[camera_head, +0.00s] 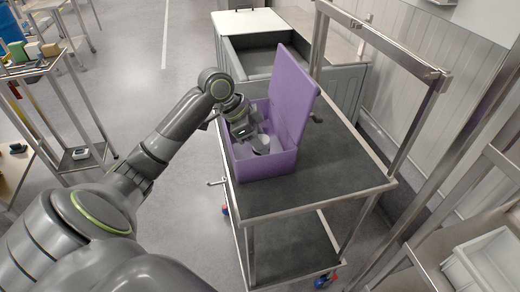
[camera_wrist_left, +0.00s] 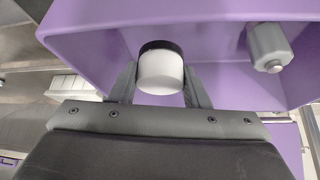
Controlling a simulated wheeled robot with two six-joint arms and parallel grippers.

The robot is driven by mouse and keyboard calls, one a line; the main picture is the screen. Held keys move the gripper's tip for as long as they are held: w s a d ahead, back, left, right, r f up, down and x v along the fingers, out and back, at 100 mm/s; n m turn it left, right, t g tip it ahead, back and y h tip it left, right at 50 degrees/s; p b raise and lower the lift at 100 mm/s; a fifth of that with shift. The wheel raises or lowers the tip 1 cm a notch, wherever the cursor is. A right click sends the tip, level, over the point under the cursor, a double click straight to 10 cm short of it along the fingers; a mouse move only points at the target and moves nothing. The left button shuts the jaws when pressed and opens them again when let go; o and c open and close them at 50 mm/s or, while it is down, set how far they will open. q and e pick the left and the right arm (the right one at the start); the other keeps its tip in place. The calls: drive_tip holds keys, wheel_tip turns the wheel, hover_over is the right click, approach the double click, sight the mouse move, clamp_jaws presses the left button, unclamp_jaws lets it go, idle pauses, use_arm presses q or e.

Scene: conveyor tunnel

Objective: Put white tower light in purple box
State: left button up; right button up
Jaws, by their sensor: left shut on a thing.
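The purple box (camera_head: 268,165) stands on the cart with its lid raised on the right side. My left gripper (camera_head: 256,140) reaches down into the open top of the box. It is shut on the white tower light (camera_wrist_left: 160,70), a short white cylinder with a black end, seen between the two fingers in the left wrist view. In that view the purple box (camera_wrist_left: 215,12) surrounds the light; whether the light touches the box floor I cannot tell. My right gripper is not in view.
A grey cylindrical part (camera_wrist_left: 268,45) is inside the box beside the tower light. The cart's dark top (camera_head: 335,165) is clear right of the box, with a metal frame along its right side. A grey bin (camera_head: 255,55) stands behind. A shelf rack (camera_head: 50,75) is at left.

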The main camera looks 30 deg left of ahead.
use_arm(q)
drive_tip(key=shift+f, duration=2)
drive_tip(key=shift+f, duration=0.1)
drive_tip(key=o, duration=1.4)
drive_tip(key=v, duration=1.2)
drive_tip(key=shift+b, duration=0.3)
